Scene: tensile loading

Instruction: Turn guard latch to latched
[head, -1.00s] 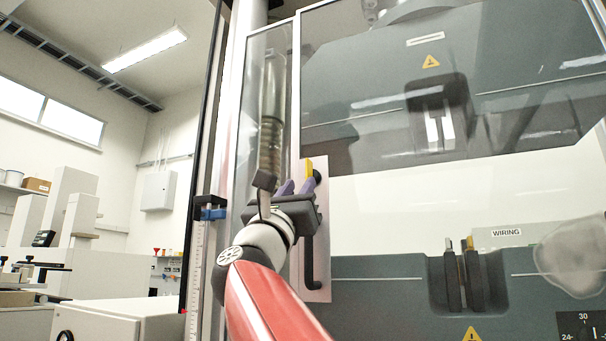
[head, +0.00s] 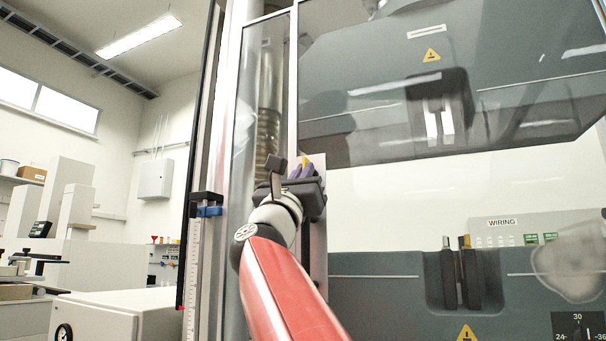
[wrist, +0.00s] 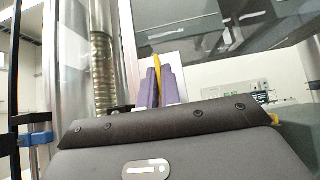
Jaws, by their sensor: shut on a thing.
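The guard latch is a yellow lever (head: 304,161) on a pale plate (head: 320,238) on the clear guard door's frame. In the head view its upper end leans a little to the right. In the wrist view the yellow lever (wrist: 157,66) stands nearly upright between two purple fingers. My gripper (head: 298,169), also in the wrist view (wrist: 158,86), is shut on the lever. The lever's lower part and pivot are hidden behind my gripper, and the door handle is hidden by my arm.
The clear guard door covers the grey testing machine, with upper grips (head: 440,122) and lower grips (head: 460,275) behind it. A ruled column with a blue clamp (head: 208,211) stands left of my gripper. White cabinets (head: 105,318) stand farther left.

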